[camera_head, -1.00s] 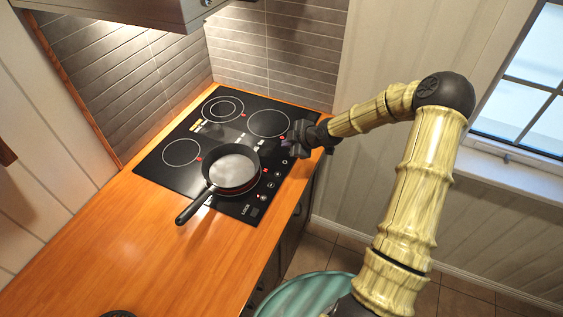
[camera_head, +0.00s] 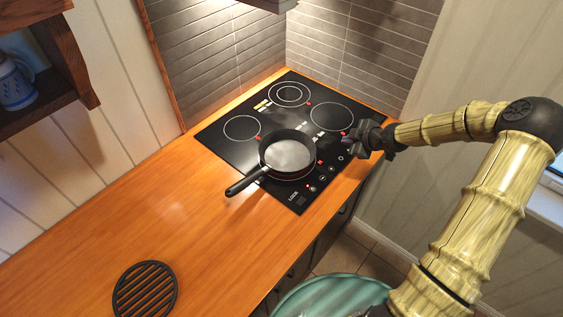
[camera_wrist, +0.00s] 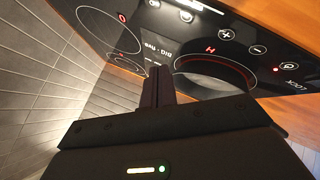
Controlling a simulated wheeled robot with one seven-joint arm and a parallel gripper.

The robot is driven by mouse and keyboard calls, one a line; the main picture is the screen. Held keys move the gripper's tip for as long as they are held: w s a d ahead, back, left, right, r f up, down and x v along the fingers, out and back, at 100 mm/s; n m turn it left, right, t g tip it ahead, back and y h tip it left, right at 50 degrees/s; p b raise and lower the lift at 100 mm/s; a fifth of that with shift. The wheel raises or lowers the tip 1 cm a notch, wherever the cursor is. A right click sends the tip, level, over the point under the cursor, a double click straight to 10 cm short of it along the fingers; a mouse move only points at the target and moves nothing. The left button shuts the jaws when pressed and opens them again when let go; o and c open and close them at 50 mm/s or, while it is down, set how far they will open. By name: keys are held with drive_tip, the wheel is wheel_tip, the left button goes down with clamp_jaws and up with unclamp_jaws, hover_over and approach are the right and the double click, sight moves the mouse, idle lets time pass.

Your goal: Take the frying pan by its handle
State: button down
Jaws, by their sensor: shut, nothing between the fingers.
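The black frying pan (camera_head: 287,154) sits on the near part of the black cooktop (camera_head: 240,153). Its handle (camera_head: 247,181) points toward the lower left and reaches over the wooden counter. My gripper (camera_head: 362,137) is at the right edge of the cooktop, to the right of the pan and apart from it, on the side away from the handle. In the wrist view my gripper (camera_wrist: 159,75) shows its fingers shut together with nothing held. Part of the pan's dark side (camera_wrist: 215,72) shows beyond the fingers there; the handle is not visible in that view.
A round black slatted trivet (camera_head: 145,290) lies on the wooden counter (camera_head: 150,225) at the lower left. The counter between it and the pan handle is clear. Tiled walls stand behind the cooktop.

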drive_tip(key=s+r+m+g+h, duration=0.1)
drive_tip(key=s+r+m, duration=0.3)
drive_tip(key=s, duration=0.5)
drive_tip(key=s+r+m+g+h, duration=0.2)
drive_tip(key=s+r+m, duration=0.2)
drive_tip(key=s, duration=0.6)
drive_tip(key=s+r+m+g+h, duration=0.1)
drive_tip(key=s+r+m, duration=0.3)
drive_tip(key=s+m, duration=0.4)
drive_tip(key=shift+s+a+g+h, duration=0.35)
drive_tip(key=shift+s+h, duration=0.35)
drive_tip(key=shift+s, duration=0.3)
